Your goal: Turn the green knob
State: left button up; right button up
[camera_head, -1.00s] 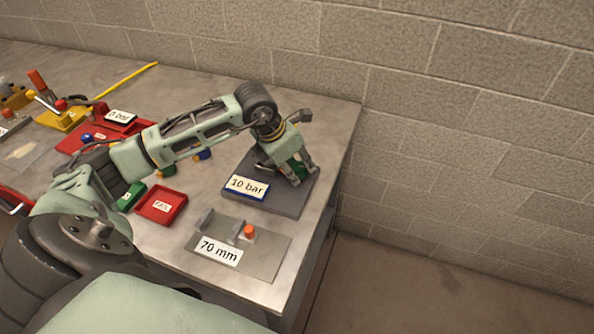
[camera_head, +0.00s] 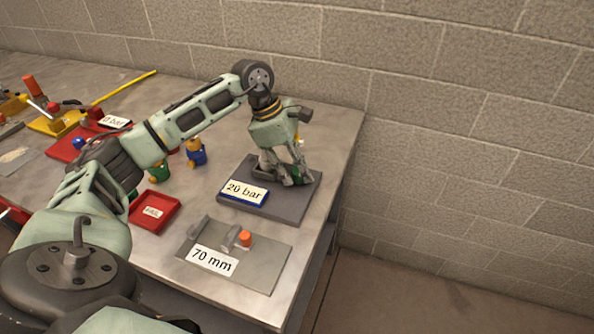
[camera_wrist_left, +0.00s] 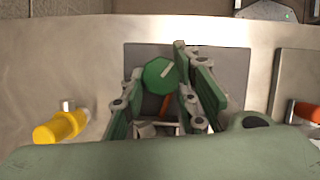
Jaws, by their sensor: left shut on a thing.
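The green knob (camera_wrist_left: 160,76) is round with a pale pointer mark, which slants up to the right in the left wrist view. It sits on a grey plate (camera_head: 262,209) near the table's right end. A label there reads "20 bar" (camera_head: 245,193). My left gripper (camera_head: 284,180) is down over the plate and shut on the knob, with one finger on each side of it. In the head view the fingers hide most of the knob. My right gripper is in neither view.
A "70 mm" plate (camera_head: 262,264) with an orange-topped part (camera_head: 245,239) lies in front. A red tray (camera_head: 155,212) and a blue-and-yellow piece (camera_head: 196,153) stand to the left. A block wall (camera_head: 450,120) runs behind. The table's right edge is close.

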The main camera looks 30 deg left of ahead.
pick_arm(q)
jog(key=shift+w+a+r+m, duration=0.25)
jog(key=shift+w+r+m, duration=0.1)
jog(key=shift+m, duration=0.05)
jog(key=o, duration=0.8)
jog(key=shift+o, duration=0.8)
jog(key=shift+w+f, duration=0.1)
jog(key=shift+f, duration=0.1)
jog(key=shift+d+f, duration=0.1)
jog(key=v, duration=1.2)
